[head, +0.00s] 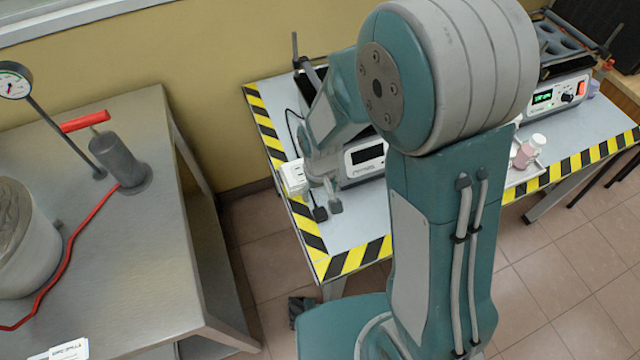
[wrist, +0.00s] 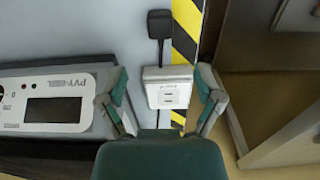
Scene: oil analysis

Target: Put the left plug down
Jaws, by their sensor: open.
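A white socket box (wrist: 168,92) sits between the two spread fingers of my gripper (wrist: 162,84) in the wrist view. A black plug-like block (wrist: 160,24) lies on the table just beyond the fingertips, and its thin stem or cord runs to the white box. My gripper is open, with nothing clearly held. I see only one plug; whether it is the left one I cannot tell.
The table (head: 345,232) has a yellow-black striped edge. A white instrument with a dark display (wrist: 55,110) stands close left of my gripper. Another instrument (head: 553,98) with a green display is at the right. A metal bench (head: 150,235) stands left across a gap.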

